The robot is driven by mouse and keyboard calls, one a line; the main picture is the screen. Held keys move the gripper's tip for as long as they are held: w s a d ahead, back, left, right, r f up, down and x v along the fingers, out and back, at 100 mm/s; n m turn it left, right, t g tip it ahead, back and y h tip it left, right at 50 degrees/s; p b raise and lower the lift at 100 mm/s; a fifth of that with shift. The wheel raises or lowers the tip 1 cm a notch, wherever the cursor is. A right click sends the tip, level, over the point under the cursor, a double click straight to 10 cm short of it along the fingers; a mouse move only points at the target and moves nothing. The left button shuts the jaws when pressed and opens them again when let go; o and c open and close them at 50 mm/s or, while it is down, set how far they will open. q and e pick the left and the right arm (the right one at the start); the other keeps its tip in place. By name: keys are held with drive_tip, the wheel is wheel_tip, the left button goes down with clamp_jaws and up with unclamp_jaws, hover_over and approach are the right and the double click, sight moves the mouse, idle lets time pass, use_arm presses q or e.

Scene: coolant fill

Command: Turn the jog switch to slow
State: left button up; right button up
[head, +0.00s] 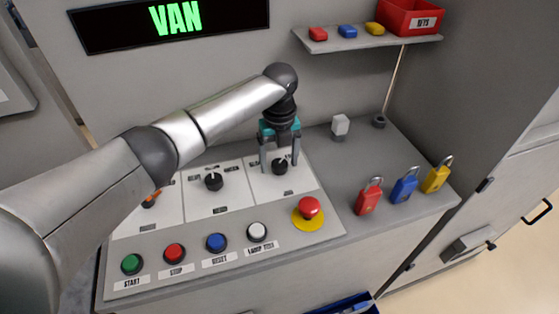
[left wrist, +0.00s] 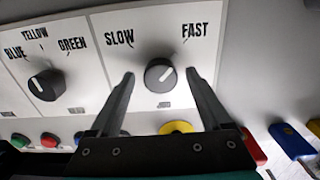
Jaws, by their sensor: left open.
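The jog switch (head: 280,168) is a round black knob on the rightmost white plate of the console. In the left wrist view the jog switch (left wrist: 160,76) sits below the printed words SLOW at left and FAST at right. Its white pointer line tilts up and right, toward FAST. My left gripper (head: 279,161) is over this knob with its fingers pointing down. In the left wrist view the fingers of my left gripper (left wrist: 160,80) are open, one on each side of the knob, with a visible gap on both sides. My right gripper is not in view.
Another selector knob (head: 214,181) is left of the jog switch. A red emergency button (head: 309,207) on a yellow base is in front, beside a row of push buttons. Red, blue and yellow padlocks (head: 405,186) stand at right. A shelf (head: 365,41) is above.

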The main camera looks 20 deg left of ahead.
use_arm(q)
clamp_jaws()
idle(0.8)
